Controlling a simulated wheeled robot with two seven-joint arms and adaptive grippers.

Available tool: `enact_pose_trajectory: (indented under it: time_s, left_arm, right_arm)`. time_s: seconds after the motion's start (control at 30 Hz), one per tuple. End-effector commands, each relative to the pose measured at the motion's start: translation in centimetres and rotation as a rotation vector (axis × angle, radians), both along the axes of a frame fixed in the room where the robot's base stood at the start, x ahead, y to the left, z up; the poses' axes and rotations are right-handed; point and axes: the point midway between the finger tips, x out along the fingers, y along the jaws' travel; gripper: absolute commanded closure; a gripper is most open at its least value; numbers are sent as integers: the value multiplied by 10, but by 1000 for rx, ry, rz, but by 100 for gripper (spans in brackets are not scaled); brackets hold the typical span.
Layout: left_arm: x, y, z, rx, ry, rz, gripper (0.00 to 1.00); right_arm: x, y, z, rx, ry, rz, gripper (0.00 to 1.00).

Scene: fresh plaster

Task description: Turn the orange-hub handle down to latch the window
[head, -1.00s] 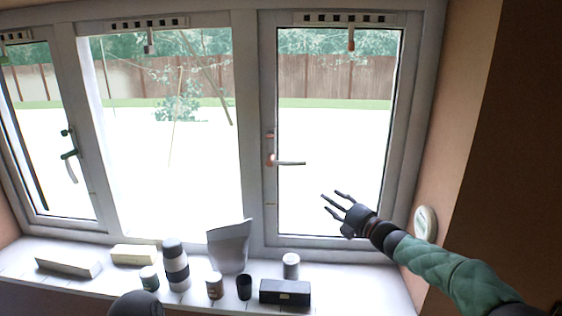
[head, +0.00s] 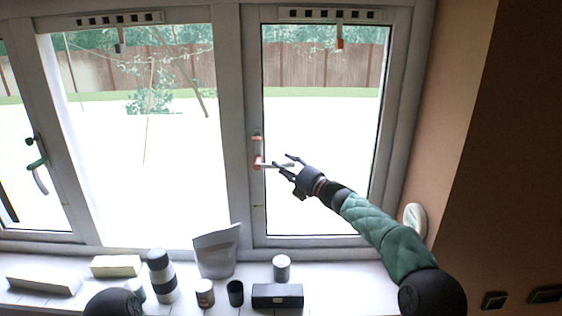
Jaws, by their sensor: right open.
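The orange-hub handle (head: 258,162) is on the left frame of the right-hand window in the head view. Its grey lever points right, about level. My right gripper (head: 282,162) is open at the lever's free end, with its fingers pointing left and partly covering the lever. I cannot tell whether the fingers touch it. The right-hand window (head: 320,190) looks closed in its frame. My left gripper is not in view.
A green-hub handle (head: 36,164) is on the left window. The sill below holds a black box (head: 277,296), a grey can (head: 281,268), a pale pouch (head: 216,252), a striped canister (head: 161,275) and other small items. A round white device (head: 414,219) is on the right wall.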

Motion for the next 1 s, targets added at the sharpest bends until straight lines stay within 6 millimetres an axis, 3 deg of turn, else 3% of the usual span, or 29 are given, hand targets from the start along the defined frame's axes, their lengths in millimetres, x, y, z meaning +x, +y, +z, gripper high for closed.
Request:
enact_pose_trajectory:
  time_s: [0.2,0.57,0.7,0.77,1.0]
  left_arm:
    - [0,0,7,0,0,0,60]
    - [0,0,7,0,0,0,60]
    - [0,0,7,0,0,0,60]
    - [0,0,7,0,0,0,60]
    - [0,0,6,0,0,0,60]
  right_arm:
    - [10,11,1,-1,2,1,48]
    - [12,12,1,-1,2,0,48]
    - [12,12,0,0,3,0,87]
    - [12,13,0,0,3,0,100]
    - [12,12,-1,1,3,0,100]
